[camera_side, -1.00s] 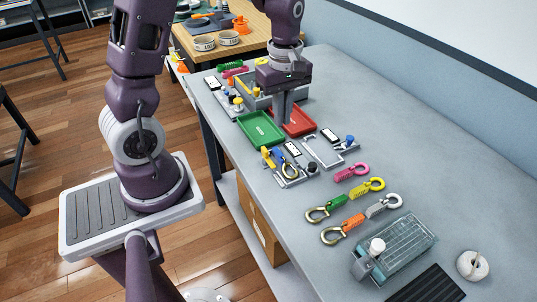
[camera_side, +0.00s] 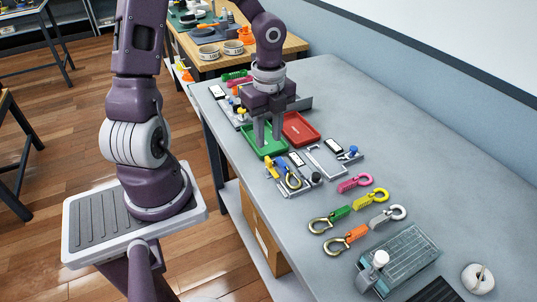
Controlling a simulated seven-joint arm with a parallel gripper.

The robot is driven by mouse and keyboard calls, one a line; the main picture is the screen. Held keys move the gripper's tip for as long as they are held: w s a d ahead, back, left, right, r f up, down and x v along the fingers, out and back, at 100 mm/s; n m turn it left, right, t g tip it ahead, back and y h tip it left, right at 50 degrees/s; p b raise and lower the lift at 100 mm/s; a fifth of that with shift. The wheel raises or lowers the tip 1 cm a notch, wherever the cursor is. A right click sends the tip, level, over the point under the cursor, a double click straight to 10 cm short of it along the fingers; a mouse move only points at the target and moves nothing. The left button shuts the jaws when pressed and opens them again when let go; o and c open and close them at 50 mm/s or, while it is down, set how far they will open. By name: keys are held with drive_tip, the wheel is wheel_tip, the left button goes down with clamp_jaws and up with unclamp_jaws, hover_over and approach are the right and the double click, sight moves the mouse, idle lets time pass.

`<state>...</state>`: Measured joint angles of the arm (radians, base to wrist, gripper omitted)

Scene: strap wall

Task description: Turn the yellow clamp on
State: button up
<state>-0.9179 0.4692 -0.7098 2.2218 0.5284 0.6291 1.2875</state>
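Another fixture behind my gripper also has yellow parts, partly hidden.
A red tray (camera_side: 300,128) lies right of my gripper. A second fixture (camera_side: 327,160) with a blue knob (camera_side: 353,150) stands right of the first. Several coloured hooks, including a yellow one (camera_side: 371,198), lie nearer the camera. A clear-topped box (camera_side: 400,257) stands in front.

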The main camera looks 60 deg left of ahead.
sight(268, 159)
drive_tip(key=shift+f+m, duration=0.1)
drive_tip(key=shift+m, duration=0.5)
wheel_tip(268, 159, down, 7)
drive_tip(key=shift+r, duration=0.1)
clamp_jaws()
